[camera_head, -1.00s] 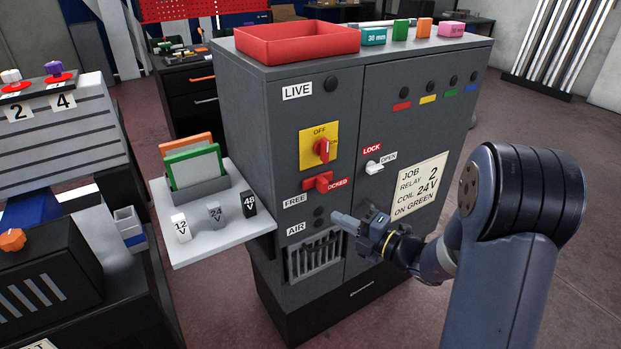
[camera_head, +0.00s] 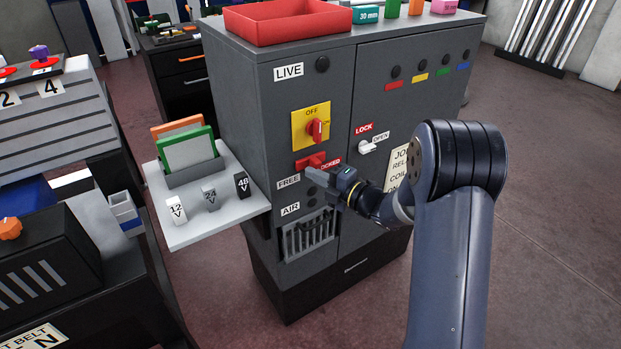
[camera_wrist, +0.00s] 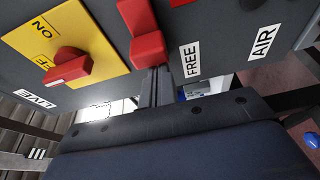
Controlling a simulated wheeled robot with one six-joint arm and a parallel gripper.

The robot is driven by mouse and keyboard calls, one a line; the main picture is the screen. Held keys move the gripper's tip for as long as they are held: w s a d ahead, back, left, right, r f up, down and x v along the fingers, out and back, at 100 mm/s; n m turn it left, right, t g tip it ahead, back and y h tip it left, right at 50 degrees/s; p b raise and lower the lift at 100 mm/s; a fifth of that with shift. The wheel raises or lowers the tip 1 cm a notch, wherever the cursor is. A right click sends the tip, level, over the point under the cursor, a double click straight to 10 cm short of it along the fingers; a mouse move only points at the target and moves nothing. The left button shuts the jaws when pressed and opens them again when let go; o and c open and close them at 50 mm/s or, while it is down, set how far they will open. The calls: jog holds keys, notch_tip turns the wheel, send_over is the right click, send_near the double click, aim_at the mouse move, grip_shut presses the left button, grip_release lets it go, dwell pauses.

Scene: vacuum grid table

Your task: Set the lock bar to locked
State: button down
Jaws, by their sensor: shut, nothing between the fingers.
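The lock bar (camera_head: 311,162) is a red bar with a raised block, low on the cabinet's front. It sits between the FREE label (camera_head: 288,182) and the LOCKED label (camera_head: 329,163), and it covers that label's first letter. In the wrist view, the bar's red block (camera_wrist: 148,48) is just beyond my gripper (camera_wrist: 157,82). In the head view, my gripper (camera_head: 314,181) is shut and empty, just below the bar. I cannot tell whether the fingertips touch the bar.
A yellow plate with a red rotary switch (camera_head: 317,130) is above the bar. A white LOCK/OPEN lever (camera_head: 367,147) is to the right. A shelf (camera_head: 190,235) with voltage blocks juts out at the left, and an air grille (camera_head: 309,234) is below.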

jog(key=shift+d, duration=0.15)
jog(key=shift+w+d+p, duration=0.45)
jog(key=shift+w+d, duration=0.2)
jog(key=shift+d, duration=0.25)
jog(key=shift+a, duration=0.1)
